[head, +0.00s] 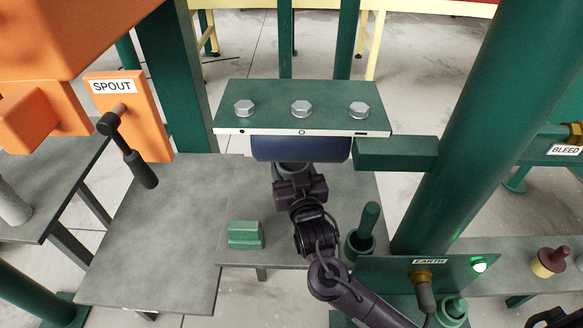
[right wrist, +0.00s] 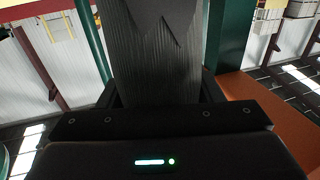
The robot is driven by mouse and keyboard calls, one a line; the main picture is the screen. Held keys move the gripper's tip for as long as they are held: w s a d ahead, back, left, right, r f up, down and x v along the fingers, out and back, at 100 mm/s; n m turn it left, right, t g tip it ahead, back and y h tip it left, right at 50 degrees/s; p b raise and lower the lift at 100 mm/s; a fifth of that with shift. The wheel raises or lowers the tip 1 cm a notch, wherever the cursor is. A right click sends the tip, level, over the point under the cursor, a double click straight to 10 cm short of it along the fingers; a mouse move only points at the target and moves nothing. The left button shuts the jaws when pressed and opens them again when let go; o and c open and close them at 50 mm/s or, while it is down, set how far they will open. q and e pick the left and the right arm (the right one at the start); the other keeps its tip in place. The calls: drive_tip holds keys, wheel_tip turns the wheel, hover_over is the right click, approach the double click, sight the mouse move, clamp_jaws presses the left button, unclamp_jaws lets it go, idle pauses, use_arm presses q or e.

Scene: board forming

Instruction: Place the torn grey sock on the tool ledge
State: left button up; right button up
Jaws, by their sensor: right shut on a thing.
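In the right wrist view a dark grey ribbed cloth with a jagged edge, the torn grey sock (right wrist: 160,50), fills the upper middle. My right gripper (right wrist: 162,92) is shut on it, with a dark finger on each side. The fingers and sock are hidden there. No surface is labelled as the tool ledge; a flat grey top (head: 150,240) lies at the left and a green block (head: 395,153) juts out at the right.
A thick green post (head: 465,120) stands right of my arm. An orange SPOUT panel (head: 135,95) with a lever is at the left. A small green block (head: 245,235), a green cup with a handle (head: 362,240) and the EARTH panel (head: 385,272) surround my forearm.

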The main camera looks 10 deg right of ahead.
drive_tip(key=shift+f, duration=0.15)
drive_tip(key=o, duration=1.1)
drive_tip(key=shift+s, duration=0.15)
drive_tip(key=s+b, duration=0.1)
drive_tip(key=s, duration=1)
drive_tip(key=shift+s+a, duration=0.15)
drive_tip(key=shift+s, duration=0.25)
